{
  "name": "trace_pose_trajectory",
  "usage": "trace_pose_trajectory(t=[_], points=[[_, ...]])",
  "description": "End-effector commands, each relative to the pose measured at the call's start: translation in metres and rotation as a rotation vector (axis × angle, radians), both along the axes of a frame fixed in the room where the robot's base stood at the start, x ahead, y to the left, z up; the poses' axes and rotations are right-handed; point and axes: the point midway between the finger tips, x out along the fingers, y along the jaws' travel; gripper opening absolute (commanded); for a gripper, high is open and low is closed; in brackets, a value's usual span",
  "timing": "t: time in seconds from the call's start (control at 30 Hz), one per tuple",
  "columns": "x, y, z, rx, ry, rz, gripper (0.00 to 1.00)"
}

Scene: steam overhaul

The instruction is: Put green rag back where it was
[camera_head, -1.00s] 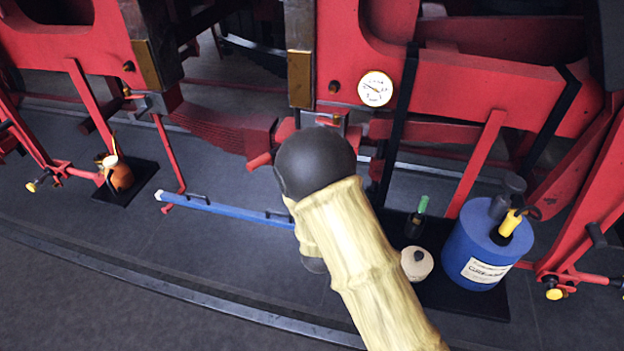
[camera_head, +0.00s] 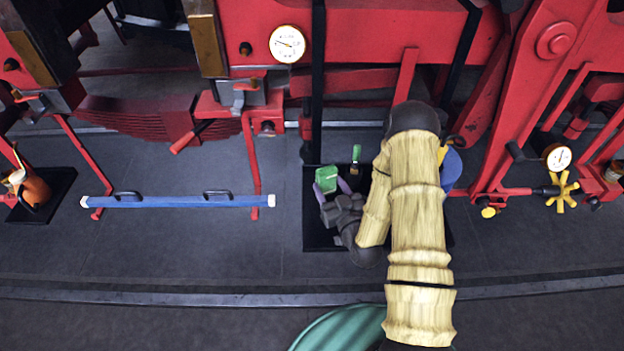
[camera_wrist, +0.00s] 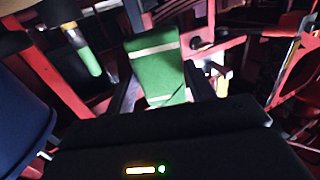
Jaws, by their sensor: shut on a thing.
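The green rag (camera_head: 326,179) is a small folded green block with a pale band. It also shows in the wrist view (camera_wrist: 155,62), between the two dark fingers. My gripper (camera_head: 333,184) is shut on it and holds it over the left part of a black mat (camera_head: 318,243). Whether the rag touches the mat is unclear. My arm covers the right part of the mat and whatever stands there.
A green-handled tool (camera_head: 356,153) stands just right of the rag. A blue canister (camera_head: 453,168) is mostly hidden behind my arm. A blue bar (camera_head: 180,201) with black handles lies left of the mat. Red locomotive frames and a gauge (camera_head: 287,43) are behind.

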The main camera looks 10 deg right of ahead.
Motion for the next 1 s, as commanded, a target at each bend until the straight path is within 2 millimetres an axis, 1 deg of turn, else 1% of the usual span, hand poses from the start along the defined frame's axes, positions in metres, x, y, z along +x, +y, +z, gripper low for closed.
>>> trace_pose_trajectory(t=[0.03,0.1,0.2,0.33,0.47,0.83,1.0], points=[[-0.006,-0.012,0.001,0.004,0.002,-0.005,0.36],[-0.014,-0.022,0.005,0.003,0.002,0.0,0.36],[-0.025,-0.034,0.012,0.002,0.0,0.005,0.36],[-0.035,-0.042,0.02,0.0,-0.001,0.01,0.36],[-0.037,-0.043,0.023,-0.001,0.0,0.015,0.36],[-0.037,-0.043,0.023,-0.001,0.001,0.015,0.36],[-0.037,-0.04,0.022,-0.001,0.001,0.022,0.36]])
